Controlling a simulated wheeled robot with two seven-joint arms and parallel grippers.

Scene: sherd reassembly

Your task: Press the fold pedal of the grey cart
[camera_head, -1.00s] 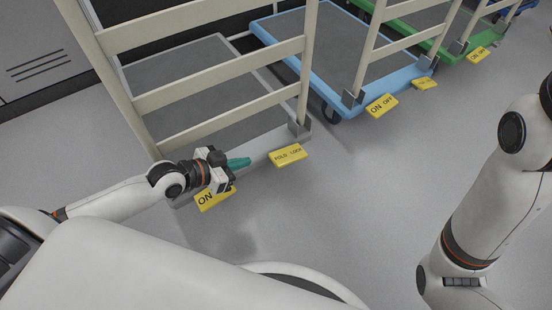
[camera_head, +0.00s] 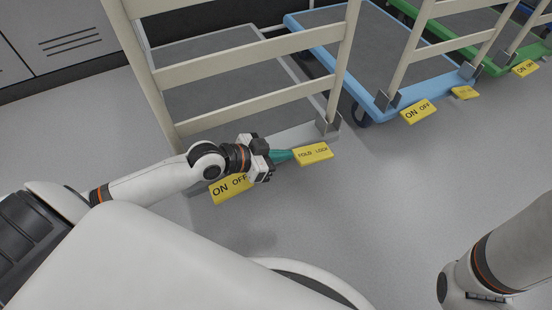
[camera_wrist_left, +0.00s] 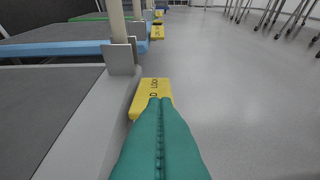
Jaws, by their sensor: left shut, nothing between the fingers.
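The grey cart (camera_head: 226,41) stands at the upper left with a cream rail frame at its near end. Its yellow fold pedal (camera_head: 313,153), marked FOLD LOCK, sticks out low from the right part of that end. A yellow ON OFF pedal (camera_head: 231,187) is left of it. My left gripper (camera_head: 290,156) is shut and empty, its teal fingers pointing at the left side of the fold pedal. In the left wrist view the fingertips overlap the fold pedal (camera_wrist_left: 150,90) and hide part of it; I cannot tell whether they touch. My right gripper is out of view.
A blue cart (camera_head: 345,28) and a green cart (camera_head: 500,62) stand to the right, with yellow pedals of their own. Grey floor in front of the carts is clear. Stool or chair legs (camera_wrist_left: 285,15) show far off in the left wrist view.

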